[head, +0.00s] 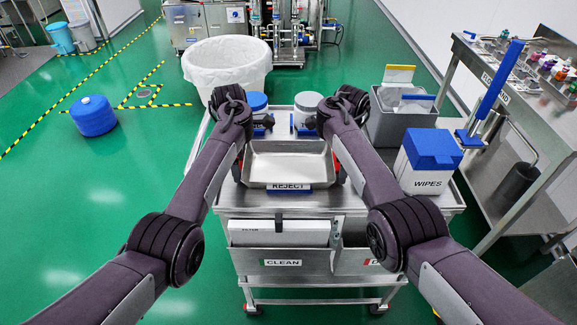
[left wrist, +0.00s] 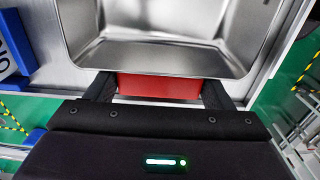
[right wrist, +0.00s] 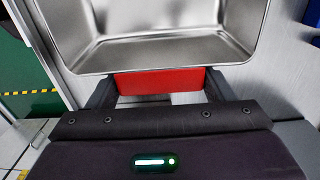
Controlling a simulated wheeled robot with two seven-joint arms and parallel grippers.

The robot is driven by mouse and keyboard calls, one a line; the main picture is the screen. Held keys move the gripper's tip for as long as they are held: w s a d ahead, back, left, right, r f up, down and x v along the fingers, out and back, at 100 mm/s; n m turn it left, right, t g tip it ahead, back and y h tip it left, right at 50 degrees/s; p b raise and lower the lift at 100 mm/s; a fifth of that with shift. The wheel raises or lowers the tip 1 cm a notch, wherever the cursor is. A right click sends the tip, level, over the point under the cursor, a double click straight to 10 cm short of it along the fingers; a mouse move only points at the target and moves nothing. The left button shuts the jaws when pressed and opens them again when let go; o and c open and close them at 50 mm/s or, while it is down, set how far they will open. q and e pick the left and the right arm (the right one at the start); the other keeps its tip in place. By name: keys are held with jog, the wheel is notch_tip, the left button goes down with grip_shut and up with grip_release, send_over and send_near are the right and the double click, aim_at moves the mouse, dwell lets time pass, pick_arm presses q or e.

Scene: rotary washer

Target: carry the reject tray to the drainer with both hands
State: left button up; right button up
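The reject tray (head: 290,165) is a shallow, empty steel pan on the cart top, behind a blue REJECT label (head: 289,187). It looks level; I cannot tell whether its base touches the cart. My left gripper (left wrist: 159,84) has its fingers against both ends of a red handle (left wrist: 158,87) on one side of the tray. My right gripper (right wrist: 160,84) has its fingers against both ends of the opposite red handle (right wrist: 158,82). Both grippers look shut on the handles. In the head view my wrists hide most of the handles. I cannot pick out the drainer.
A white-lined barrel (head: 228,65) stands behind. A steel bench (head: 500,75) is at right.

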pick_arm(q)
jog(key=c, duration=0.9)
pick_arm(e)
jog(key=c, duration=0.9)
pick_arm(q)
jog(key=shift+o, duration=0.2)
pick_arm(e)
jog(key=shift+o, duration=0.2)
jog(key=shift+r, duration=0.1)
pick_arm(q)
jog(key=shift+r, duration=0.1)
